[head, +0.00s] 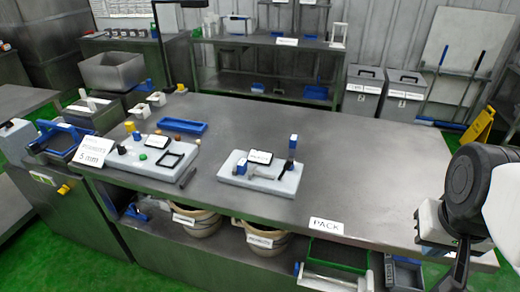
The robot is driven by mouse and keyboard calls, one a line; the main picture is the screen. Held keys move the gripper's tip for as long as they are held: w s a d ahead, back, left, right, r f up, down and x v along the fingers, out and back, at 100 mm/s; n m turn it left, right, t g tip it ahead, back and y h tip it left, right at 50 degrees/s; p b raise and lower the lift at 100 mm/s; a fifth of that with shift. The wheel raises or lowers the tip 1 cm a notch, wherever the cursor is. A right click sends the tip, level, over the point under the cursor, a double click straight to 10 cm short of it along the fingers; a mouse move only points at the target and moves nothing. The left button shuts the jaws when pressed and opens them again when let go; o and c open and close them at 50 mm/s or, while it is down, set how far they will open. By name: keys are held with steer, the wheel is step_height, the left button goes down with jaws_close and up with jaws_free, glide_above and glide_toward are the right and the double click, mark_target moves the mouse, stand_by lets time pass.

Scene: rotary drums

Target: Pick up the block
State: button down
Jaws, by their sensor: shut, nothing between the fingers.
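No single thing is clearly the block; several small pieces could be it. A piece with yellow and blue parts (132,130) stands on the left pale board (130,170). White block-like pieces (156,99) sit at the table's back left. My gripper (458,272) is at the far right by the table's front right corner. It is shut and empty, well apart from all these pieces.
The grey table (380,165) is bare between the right board and my arm. A blue tray (182,126) lies behind the left board. A PACK label (326,226) is at the front edge. Baskets (200,222) and a green-lined tray (338,255) sit below.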

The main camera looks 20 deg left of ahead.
steer(key=c, duration=0.8)
jaws_free()
